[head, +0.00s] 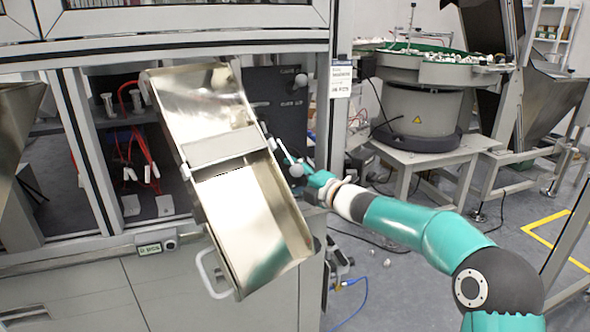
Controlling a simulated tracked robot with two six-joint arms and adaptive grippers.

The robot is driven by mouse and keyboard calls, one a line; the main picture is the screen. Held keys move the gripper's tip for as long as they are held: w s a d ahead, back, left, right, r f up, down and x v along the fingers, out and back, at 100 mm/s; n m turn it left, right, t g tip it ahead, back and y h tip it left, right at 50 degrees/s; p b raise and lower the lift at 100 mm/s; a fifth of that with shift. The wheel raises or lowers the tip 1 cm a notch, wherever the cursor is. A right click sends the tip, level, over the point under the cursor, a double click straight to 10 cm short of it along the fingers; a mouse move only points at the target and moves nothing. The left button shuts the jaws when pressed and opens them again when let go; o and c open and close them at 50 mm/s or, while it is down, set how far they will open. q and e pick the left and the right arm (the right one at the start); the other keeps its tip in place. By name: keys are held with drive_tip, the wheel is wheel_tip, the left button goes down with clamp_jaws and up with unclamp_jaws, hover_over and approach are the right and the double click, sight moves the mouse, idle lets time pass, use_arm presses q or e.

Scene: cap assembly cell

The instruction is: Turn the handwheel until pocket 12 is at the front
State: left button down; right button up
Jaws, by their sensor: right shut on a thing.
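My right gripper (312,182) comes in from the right and is at the right edge of a shiny curved metal chute. It is shut on what looks like a part of the handwheel, beside a pale ball knob (296,170) on a thin rod. Another pale ball (301,80) shows higher up, in front of a dark panel (282,112). The rest of the handwheel is hidden behind the chute and the gripper, and the exact grip point is too small to tell. No pocket number can be read. My left gripper is not in view.
The metal chute (192,112), with a white handle (207,275), blocks much of the cabinet front (100,290). A round bowl feeder (420,108) stands on a table at the back right. Cables lie on the floor. A yellow-marked floor area (545,225) is at the right.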

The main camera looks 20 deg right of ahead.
drive_tip(key=n+p, duration=0.1)
drive_tip(key=n, duration=0.1)
drive_tip(key=n+g+h+p, duration=0.1)
drive_tip(key=n+p, duration=0.1)
drive_tip(key=shift+a+n, duration=0.2)
drive_tip(key=shift+n, duration=0.1)
drive_tip(key=shift+f+n+g+h+p, duration=0.1)
drive_tip(key=shift+n+g+h+p, duration=0.4)
drive_tip(key=shift+n+h+p, duration=0.3)
drive_tip(key=shift+s+f+n+h+p, duration=0.1)
drive_tip(key=shift+n+h+p, duration=0.4)
drive_tip(key=shift+n, duration=0.7)
drive_tip(key=o, duration=1.1)
drive_tip(key=shift+o, duration=0.3)
drive_tip(key=shift+r, duration=0.25)
